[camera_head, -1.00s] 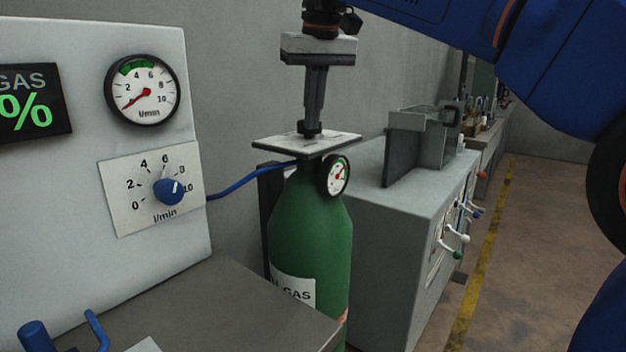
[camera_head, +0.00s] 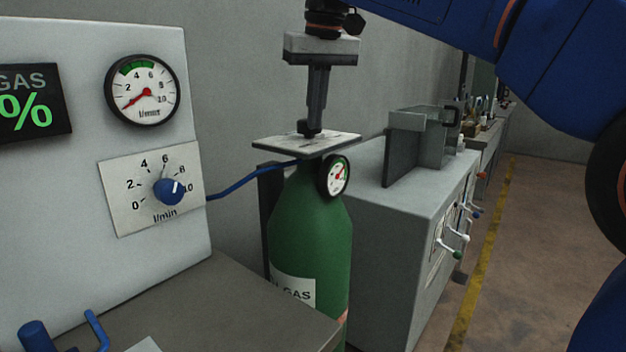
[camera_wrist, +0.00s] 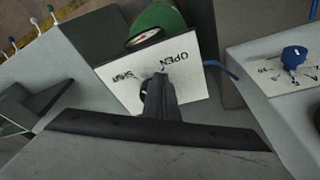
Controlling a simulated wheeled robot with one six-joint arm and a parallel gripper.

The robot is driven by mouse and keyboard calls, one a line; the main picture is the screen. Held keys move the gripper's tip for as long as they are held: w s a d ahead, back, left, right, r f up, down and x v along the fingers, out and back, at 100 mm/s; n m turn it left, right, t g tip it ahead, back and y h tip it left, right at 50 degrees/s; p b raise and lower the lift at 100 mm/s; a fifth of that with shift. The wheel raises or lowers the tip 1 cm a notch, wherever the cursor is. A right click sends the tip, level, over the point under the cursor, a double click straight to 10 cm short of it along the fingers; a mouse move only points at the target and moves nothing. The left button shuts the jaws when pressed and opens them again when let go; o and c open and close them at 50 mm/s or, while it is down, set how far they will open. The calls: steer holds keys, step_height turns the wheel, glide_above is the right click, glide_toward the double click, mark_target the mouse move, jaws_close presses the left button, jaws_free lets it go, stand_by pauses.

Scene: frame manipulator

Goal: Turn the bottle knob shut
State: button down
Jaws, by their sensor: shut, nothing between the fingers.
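The green gas bottle (camera_head: 312,235) stands upright in the middle of the head view, with a pale square plate (camera_head: 335,141) on top. In the wrist view the plate (camera_wrist: 193,48) carries the words OPEN and, less clearly, SHUT. My gripper (camera_head: 310,132) points down over the plate, with its shut fingertips at a small dark knob (camera_head: 302,127). In the wrist view my gripper (camera_wrist: 160,80) hides most of the knob. I cannot tell whether the fingers touch it. Nothing shows between the fingers.
A gauge (camera_head: 335,176) sits on the bottle's neck. To the left is a panel with a blue flow knob (camera_head: 168,191) and a round dial (camera_head: 143,90). A blue hose (camera_head: 240,184) runs to the bottle. A grey cabinet with levers (camera_head: 400,225) stands close on the right.

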steer(key=shift+w+d, duration=0.25)
steer(key=shift+d, duration=0.35)
steer(key=shift+s, duration=0.15)
steer(key=shift+s+d, duration=0.15)
steer(key=shift+s, duration=0.05)
steer(key=w+v, duration=0.1)
steer(key=v, duration=0.4)
steer(key=shift+r, duration=0.55)
steer(key=s+d+f+m+t, duration=0.1)
steer(key=s+d+f, duration=0.4)
steer(key=d+f, duration=0.4)
steer(key=s+d+f+m, duration=0.1)
steer(key=s+d+f, duration=0.5)
steer(key=f, duration=0.4)
steer(key=s+d+f+m+t, duration=0.1)
steer(key=s+d+f, duration=0.4)
steer(key=d+f, duration=0.4)
steer(key=s+d+f, duration=0.1)
steer(key=s+f, duration=0.3)
steer(key=f, duration=0.4)
steer(key=s+d+f+m+h, duration=0.1)
steer(key=s+f, duration=0.4)
steer(key=f, duration=0.3)
steer(key=shift+s+d+f, duration=0.2)
steer(key=shift+d+f, duration=0.1)
steer(key=shift+d, duration=0.05)
